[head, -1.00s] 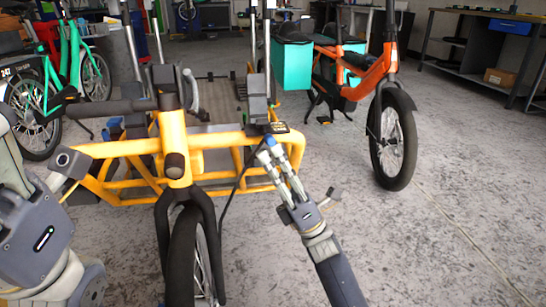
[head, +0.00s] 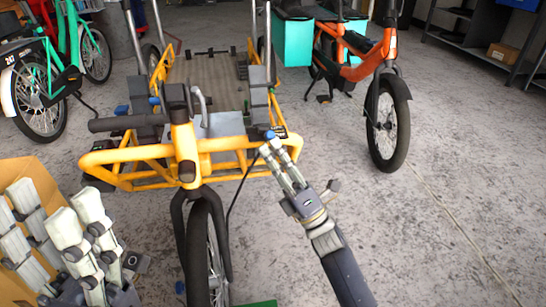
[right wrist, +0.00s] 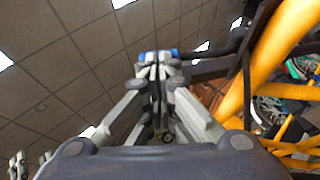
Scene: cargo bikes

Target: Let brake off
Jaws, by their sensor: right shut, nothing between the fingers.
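The yellow cargo bike (head: 232,145) stands ahead with its front wheel (head: 207,250) towards me; its yellow frame also shows in the right wrist view (right wrist: 265,60). A grey lever (head: 201,108) rises beside its stem, and a black grip (head: 125,122) points left. I cannot tell which part is the brake. My left gripper (head: 52,212) is open at lower left, fingers apart.
A cardboard box (head: 28,168) is behind my left gripper. An orange bike (head: 358,72) stands at the right back, a green bike (head: 65,75) at the left back. A shelf (head: 480,50) stands far right. The floor at right is clear.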

